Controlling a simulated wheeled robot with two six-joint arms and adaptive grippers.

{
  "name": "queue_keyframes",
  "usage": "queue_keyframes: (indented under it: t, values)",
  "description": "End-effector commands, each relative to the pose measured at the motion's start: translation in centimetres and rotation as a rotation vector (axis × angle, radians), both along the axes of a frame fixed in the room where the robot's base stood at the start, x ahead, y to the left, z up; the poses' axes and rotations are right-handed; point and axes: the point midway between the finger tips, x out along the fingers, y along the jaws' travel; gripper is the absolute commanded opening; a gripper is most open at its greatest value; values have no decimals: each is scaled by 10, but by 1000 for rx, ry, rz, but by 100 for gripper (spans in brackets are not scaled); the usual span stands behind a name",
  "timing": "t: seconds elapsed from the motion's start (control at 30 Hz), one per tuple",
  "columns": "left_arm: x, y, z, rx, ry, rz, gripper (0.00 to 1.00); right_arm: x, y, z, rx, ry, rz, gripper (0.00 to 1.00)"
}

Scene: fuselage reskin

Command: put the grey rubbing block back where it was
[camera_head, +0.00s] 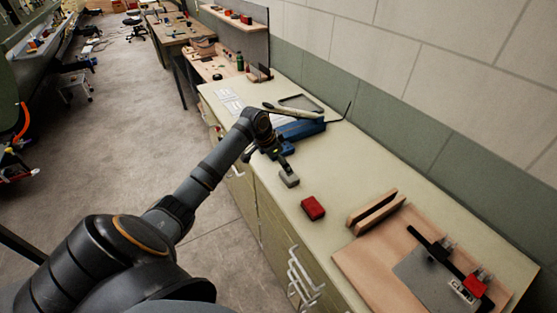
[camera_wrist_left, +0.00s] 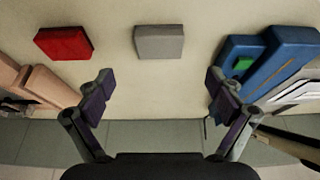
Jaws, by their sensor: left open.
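The grey rubbing block (camera_head: 289,180) lies flat on the pale worktop near its front edge. It also shows in the left wrist view (camera_wrist_left: 159,42), beyond the fingertips and roughly centred between them. My left gripper (camera_wrist_left: 159,84) is open and empty, its two fingers spread wide with bare worktop between them. In the head view my left gripper (camera_head: 284,163) hangs just behind the block; whether it touches the block there is hard to tell. My right gripper is in neither view.
A red block (camera_head: 313,208) lies nearby, toward the wooden board (camera_head: 357,262) with its upright wooden strips (camera_head: 376,212). A blue case (camera_head: 302,131) stands on the other side of the gripper. A tiled wall (camera_head: 400,125) bounds the back. Bare worktop surrounds the grey block.

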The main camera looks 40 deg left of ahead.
Motion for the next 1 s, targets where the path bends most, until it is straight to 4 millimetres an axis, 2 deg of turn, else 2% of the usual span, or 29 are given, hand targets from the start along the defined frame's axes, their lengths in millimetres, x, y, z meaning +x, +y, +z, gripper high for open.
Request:
queue_keyframes:
  t: [0.1, 0.23, 0.77, 0.87, 0.97, 1.0]
  values:
    - [-7, 4, 18, 3, -1, 0, 93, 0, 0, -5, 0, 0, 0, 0]
    - [-11, 5, 29, 1, 1, -1, 93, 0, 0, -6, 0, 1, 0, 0]
    - [-12, 4, 31, -1, 0, 1, 93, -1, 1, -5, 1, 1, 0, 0]
    - [-17, -4, 21, 4, 9, -4, 93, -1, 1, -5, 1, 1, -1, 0]
    - [-41, -35, -13, 26, 39, -16, 93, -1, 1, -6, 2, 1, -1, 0]
    - [-56, -52, -30, 38, 50, -16, 93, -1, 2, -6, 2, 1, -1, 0]
